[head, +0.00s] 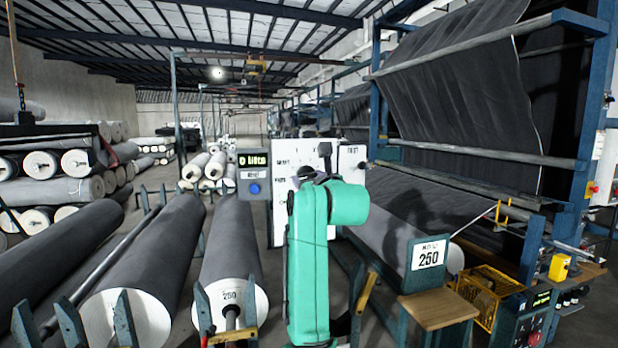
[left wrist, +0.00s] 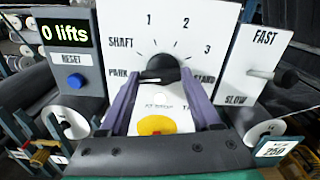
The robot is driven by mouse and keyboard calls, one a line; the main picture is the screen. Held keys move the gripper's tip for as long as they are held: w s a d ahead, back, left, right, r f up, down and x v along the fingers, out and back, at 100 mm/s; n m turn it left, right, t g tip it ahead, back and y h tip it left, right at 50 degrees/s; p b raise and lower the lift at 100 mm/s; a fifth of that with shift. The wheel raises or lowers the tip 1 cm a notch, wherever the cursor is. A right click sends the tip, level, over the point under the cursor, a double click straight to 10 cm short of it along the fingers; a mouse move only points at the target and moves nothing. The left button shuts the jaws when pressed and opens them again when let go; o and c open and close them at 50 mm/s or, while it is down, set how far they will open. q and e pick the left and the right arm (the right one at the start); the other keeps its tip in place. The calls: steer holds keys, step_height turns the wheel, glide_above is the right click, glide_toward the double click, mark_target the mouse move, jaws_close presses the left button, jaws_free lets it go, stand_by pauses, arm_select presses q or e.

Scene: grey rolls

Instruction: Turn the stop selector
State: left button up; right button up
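The stop selector is a black rotary knob (left wrist: 158,69) on a white panel (left wrist: 215,25) in the left wrist view. The marks SHAFT, PARK, 1, 2 and 3 stand around it, with a partly covered word at its lower right. Its exact pointing is hard to read. My left gripper (left wrist: 160,76) is open, with one purple-grey finger on each side of the knob. I cannot tell whether the fingers touch it. My right gripper is not in view.
Right of the knob, a FAST/SLOW lever (left wrist: 272,76) sticks out. To the left are a "0 lifts" display (left wrist: 65,36) and a blue reset button (left wrist: 77,82). Grey rolls (head: 230,240) lie at left; a wooden stool (head: 438,308) and yellow crate (head: 488,290) stand at right.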

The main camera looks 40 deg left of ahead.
arm_select(q)
steer(key=c, duration=0.6)
steer(key=shift+c, duration=0.2)
steer(key=shift+m, duration=0.3)
steer(key=shift+m+b, duration=0.3)
steer(key=shift+m, duration=0.2)
steer(key=m+b, duration=0.1)
steer(key=m, duration=0.2)
steer(key=shift+r, duration=0.1)
steer(key=m+b, duration=0.1)
steer(key=m, duration=0.5)
steer(key=shift+w+d+r+m, duration=0.1)
steer(key=shift+m, duration=0.3)
steer(key=m, duration=0.6)
steer(key=shift+w+b, duration=0.1)
steer(key=shift+b, duration=0.25)
steer(key=m, duration=0.6)
steer(key=shift+w+d, duration=0.1)
steer(key=shift+m, duration=0.3)
